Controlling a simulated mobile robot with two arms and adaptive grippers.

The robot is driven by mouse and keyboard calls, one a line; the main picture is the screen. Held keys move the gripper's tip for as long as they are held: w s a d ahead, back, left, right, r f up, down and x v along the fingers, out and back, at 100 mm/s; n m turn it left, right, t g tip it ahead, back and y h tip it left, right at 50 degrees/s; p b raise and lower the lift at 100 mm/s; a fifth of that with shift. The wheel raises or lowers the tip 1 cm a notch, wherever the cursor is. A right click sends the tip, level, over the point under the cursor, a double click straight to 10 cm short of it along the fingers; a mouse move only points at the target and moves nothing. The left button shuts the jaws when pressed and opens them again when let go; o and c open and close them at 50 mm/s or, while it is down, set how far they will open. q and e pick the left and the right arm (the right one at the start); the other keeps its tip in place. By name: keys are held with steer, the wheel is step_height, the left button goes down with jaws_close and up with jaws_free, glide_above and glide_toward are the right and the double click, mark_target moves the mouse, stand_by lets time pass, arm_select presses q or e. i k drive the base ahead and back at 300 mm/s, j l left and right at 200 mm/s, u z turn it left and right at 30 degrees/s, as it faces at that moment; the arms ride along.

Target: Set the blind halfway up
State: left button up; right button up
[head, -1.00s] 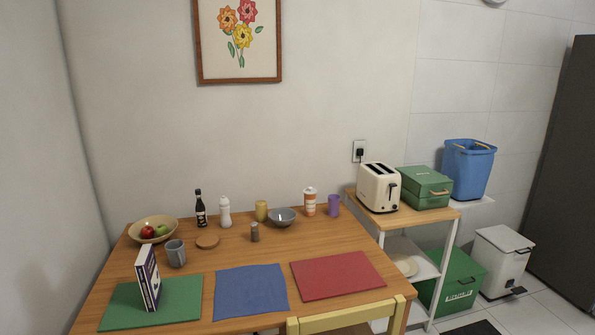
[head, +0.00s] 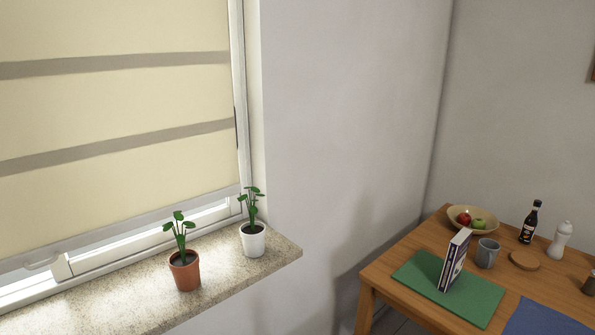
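A cream blind (head: 110,110) with grey-brown horizontal stripes covers most of the window at the left of the head view. Its pale bottom bar (head: 130,228) hangs a little above the sill, slanting in the picture, and a strip of window frame and glass shows below it. A small light handle (head: 42,262) is on the bottom bar near the left edge. The blind's top is out of the picture. Neither of my grippers is in view.
A terracotta pot plant (head: 185,270) and a white pot plant (head: 252,238) stand on the speckled sill (head: 130,300), close to the blind's bottom bar. The wooden table (head: 400,303) at right holds a fruit bowl (head: 490,228), a book (head: 455,258), a mug (head: 487,252) and a bottle (head: 530,222).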

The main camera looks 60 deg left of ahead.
mark_target(54, 203)
steer(key=u, duration=3.35)
steer(key=k+j+u, duration=0.1)
steer(key=i+l, duration=0.2)
steer(key=i, duration=0.15)
